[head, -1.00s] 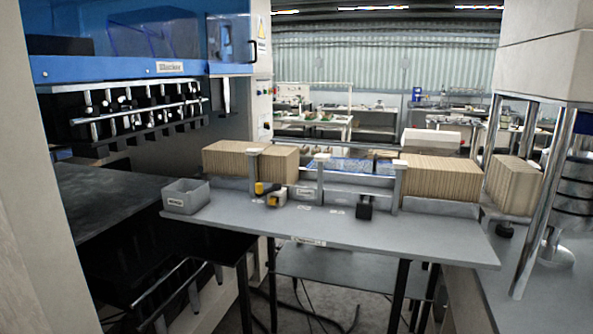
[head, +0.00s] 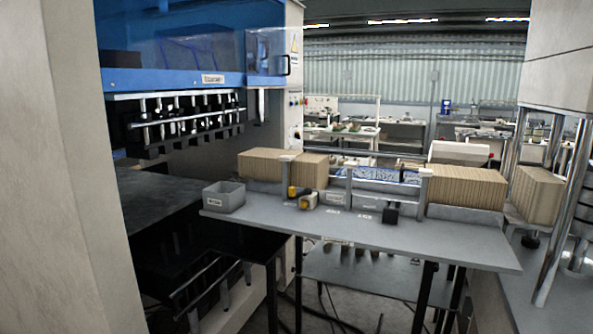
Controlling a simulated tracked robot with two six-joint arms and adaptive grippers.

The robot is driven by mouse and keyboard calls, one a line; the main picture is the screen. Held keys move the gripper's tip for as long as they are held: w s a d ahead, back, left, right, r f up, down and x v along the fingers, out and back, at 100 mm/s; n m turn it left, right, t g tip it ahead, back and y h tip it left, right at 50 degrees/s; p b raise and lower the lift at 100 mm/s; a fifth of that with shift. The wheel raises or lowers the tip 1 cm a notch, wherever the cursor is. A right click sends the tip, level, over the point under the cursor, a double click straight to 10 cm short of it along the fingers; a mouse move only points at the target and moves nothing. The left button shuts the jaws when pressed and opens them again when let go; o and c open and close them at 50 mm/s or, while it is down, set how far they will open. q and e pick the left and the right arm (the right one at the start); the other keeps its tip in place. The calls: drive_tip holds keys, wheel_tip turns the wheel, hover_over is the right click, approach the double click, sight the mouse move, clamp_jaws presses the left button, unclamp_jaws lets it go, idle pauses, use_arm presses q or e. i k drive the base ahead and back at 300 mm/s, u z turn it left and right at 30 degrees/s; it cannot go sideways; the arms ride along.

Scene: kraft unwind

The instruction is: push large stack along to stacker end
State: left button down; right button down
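One stack (head: 270,166) is at the left part of the row. A wider stack (head: 463,187) is at the right part. Another stack (head: 537,195) stands further right, beside the metal posts. I cannot tell from the view which of these is the task's large stack. Grey upright brackets (head: 348,185) stand between the left stack and the wide one. Neither of my grippers shows in the head view.
A grey bin (head: 223,197) and a yellow-and-black tool (head: 300,197) sit on the table. A blue-topped machine (head: 180,60) stands at left, with a pale wall (head: 45,170) nearer. Chrome posts (head: 563,215) rise at right. The table's front right surface is clear.

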sight(309, 169)
drive_tip(key=u, duration=0.2)
drive_tip(key=i, duration=1)
drive_tip(key=u, duration=0.05)
